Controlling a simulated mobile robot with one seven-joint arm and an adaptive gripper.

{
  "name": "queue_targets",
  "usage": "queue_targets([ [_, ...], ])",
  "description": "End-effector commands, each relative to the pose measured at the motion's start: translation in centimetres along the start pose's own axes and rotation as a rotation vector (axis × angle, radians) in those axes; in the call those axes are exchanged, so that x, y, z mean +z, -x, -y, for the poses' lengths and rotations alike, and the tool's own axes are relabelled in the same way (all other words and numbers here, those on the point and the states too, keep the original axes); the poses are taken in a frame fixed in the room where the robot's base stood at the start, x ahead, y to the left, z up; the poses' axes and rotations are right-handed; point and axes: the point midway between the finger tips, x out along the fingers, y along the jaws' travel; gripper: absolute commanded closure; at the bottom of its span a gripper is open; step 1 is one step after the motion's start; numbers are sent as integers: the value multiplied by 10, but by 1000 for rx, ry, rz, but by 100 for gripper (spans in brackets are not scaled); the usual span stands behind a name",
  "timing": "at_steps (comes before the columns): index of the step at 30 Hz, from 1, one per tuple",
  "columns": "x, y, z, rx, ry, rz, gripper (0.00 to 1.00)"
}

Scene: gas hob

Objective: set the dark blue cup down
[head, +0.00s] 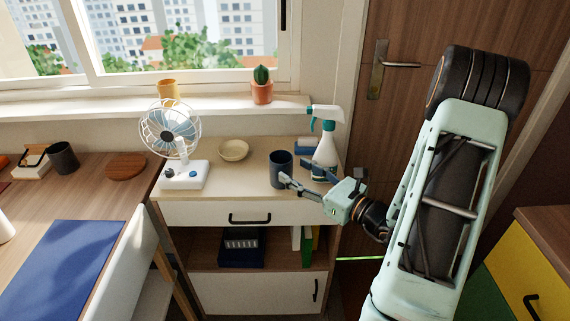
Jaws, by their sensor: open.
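The dark blue cup (280,170) stands upright on the light top of the cabinet (225,188), near its right front part. My gripper (294,178) reaches in from the right at the cup's height. Its fingers are open, one in front of the cup's right side and the other behind and to the right. I cannot tell whether a finger touches the cup.
A white fan (180,150) and a cream bowl (234,150) stand left of the cup. A spray bottle (326,145) and a blue object (307,147) stand close behind my gripper. A desk (105,195) is at left, a door (430,75) at right.

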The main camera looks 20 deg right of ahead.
Motion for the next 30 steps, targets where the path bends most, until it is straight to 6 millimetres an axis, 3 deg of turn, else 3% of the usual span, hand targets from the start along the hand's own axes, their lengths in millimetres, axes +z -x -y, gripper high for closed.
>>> queue_targets([
  [6, 0, 42, 1, -4, -1, 0, 49],
  [12, -1, 58, 0, -1, 1, 1, 46],
  [25, -3, 61, 2, -9, 4, 0, 46],
  [30, 0, 44, 1, -5, 3, 1, 46],
])
